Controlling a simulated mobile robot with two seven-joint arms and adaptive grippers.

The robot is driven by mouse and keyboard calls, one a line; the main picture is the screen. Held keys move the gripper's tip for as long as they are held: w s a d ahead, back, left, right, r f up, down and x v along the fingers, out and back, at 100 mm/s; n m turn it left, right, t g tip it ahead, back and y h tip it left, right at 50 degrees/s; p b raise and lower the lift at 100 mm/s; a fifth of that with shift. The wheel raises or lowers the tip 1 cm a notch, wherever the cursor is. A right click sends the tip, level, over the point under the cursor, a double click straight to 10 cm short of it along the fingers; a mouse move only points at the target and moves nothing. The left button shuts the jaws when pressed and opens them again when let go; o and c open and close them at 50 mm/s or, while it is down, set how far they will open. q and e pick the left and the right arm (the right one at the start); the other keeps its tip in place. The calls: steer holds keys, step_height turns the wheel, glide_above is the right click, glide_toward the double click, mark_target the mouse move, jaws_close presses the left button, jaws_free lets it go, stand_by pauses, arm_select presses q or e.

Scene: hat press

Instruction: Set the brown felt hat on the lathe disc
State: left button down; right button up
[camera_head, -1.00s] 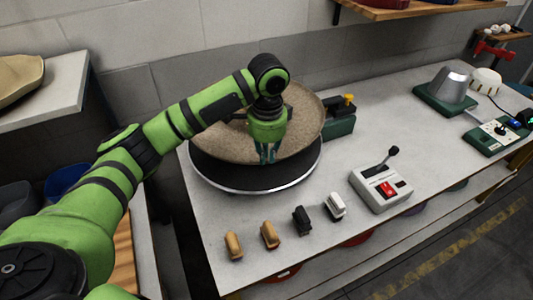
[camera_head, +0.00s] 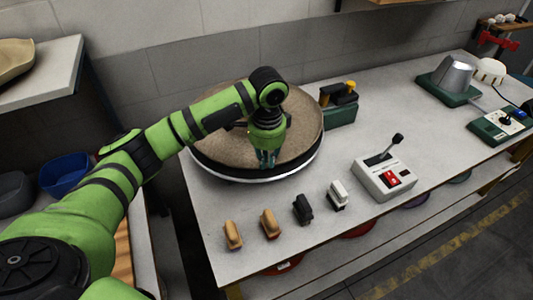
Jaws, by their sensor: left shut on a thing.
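The brown felt hat (camera_head: 304,118) lies over the round lathe disc (camera_head: 213,171) at the back left of the bench, looking nearly level. The disc's dark surface and pale rim show at the front and left, beyond the hat's edge. My left gripper (camera_head: 268,162) points down at the hat's near side and is shut on it. The gripper and forearm hide part of the hat's middle and left. I cannot tell whether the hat touches the disc all round. My right gripper is not in view.
Several brushes or blocks stand in a row along the bench front, including a tan one (camera_head: 233,236). A control box (camera_head: 384,177) with a lever is to their right. A green device (camera_head: 340,105) stands close behind the disc. A grey cone (camera_head: 452,74) is farther right.

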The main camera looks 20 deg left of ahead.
arm_select(q)
steer(key=shift+f, duration=0.15)
stand_by(0.3)
steer(key=shift+f, duration=0.8)
steer(key=c, duration=1.2)
jaws_free()
